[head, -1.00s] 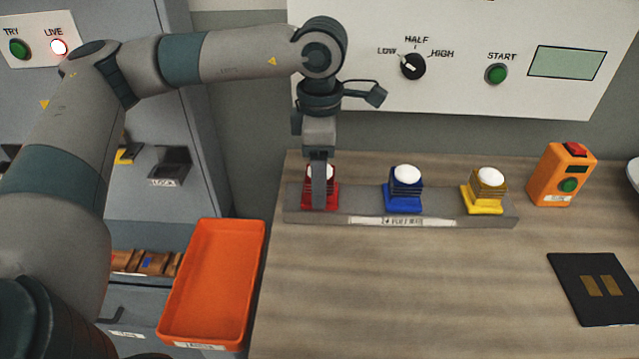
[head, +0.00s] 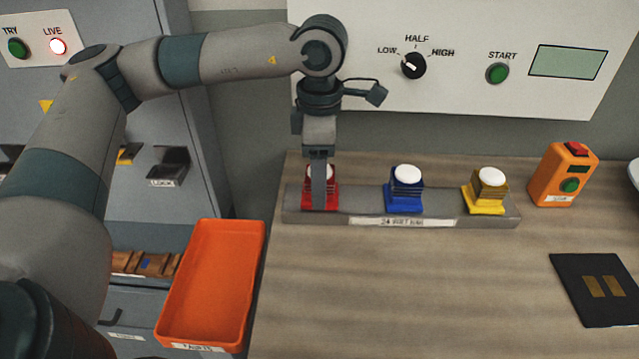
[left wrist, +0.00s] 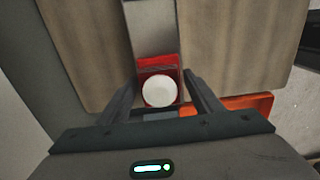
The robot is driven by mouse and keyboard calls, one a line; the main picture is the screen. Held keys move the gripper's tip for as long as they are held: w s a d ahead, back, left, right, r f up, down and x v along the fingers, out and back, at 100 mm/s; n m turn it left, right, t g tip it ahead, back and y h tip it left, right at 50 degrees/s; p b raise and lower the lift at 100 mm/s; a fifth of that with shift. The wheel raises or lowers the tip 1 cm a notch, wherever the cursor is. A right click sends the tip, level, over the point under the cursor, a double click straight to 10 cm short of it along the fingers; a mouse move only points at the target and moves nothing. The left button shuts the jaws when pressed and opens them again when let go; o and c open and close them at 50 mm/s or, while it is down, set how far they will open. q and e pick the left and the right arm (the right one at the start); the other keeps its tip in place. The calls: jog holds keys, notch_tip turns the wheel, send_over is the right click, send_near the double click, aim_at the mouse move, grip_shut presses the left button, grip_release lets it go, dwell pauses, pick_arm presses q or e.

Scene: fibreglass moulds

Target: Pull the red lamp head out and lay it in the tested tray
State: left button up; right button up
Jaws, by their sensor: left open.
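The red lamp head (head: 309,196), with a white round top, sits at the left end of a grey rail (head: 360,203) on the bench. My left gripper (head: 319,206) points straight down over it and hides part of it. In the left wrist view the red lamp head (left wrist: 159,68) lies between the two spread fingers of my left gripper (left wrist: 158,88), with gaps at the sides. An orange tray (head: 260,268) is left of the bench; its label is too blurred to read. My right gripper is out of view.
A blue lamp head (head: 405,197) and a yellow one (head: 484,201) sit farther right on the rail. An orange handheld box (head: 556,174) and a black mat (head: 583,312) are at the right. A control panel (head: 460,85) stands behind. The front bench is clear.

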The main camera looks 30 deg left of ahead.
pick_arm(q)
jog(key=c, duration=1.4)
jog(key=shift+r+p, duration=1.4)
jog(key=shift+r, duration=1.6)
